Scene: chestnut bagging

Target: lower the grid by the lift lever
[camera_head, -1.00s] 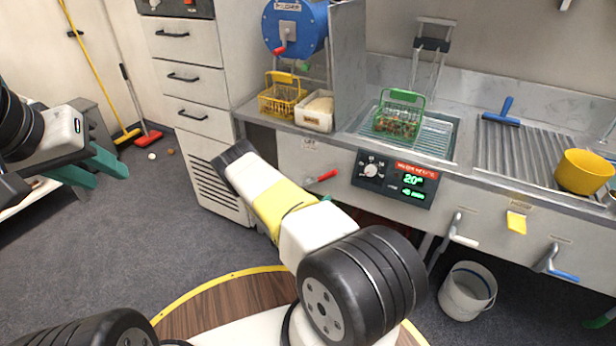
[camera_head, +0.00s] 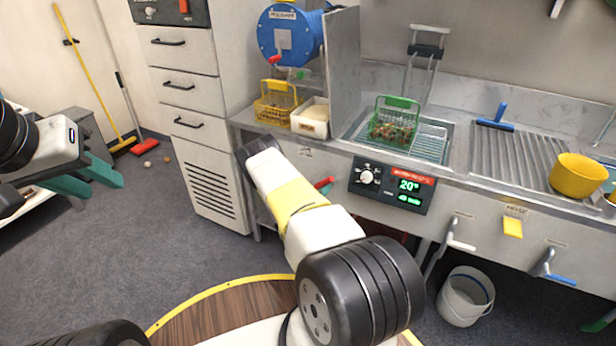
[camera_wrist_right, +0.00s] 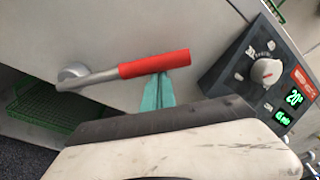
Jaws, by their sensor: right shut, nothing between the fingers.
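The lift lever has a red handle (camera_wrist_right: 155,64) and a grey shaft from a round pivot (camera_wrist_right: 75,72) on the counter front. In the wrist view it lies nearly level, handle to the right. In the head view the handle (camera_head: 324,183) shows partly behind my right arm. My right gripper's teal fingers (camera_wrist_right: 157,92) are shut and empty at the handle's lower edge; contact is unclear. A green basket of chestnuts (camera_head: 392,132) stands at the slatted grid (camera_head: 432,143) in the basin. My left gripper (camera_head: 92,180) is open and empty, far left.
A control panel (camera_head: 392,186) showing 20° is right of the lever. Two other levers, with white (camera_head: 461,245) and blue (camera_head: 560,279) handles, are further right. A yellow basket (camera_head: 275,104) and a white bin (camera_head: 310,117) stand on the counter. A bucket (camera_head: 465,296) is on the floor.

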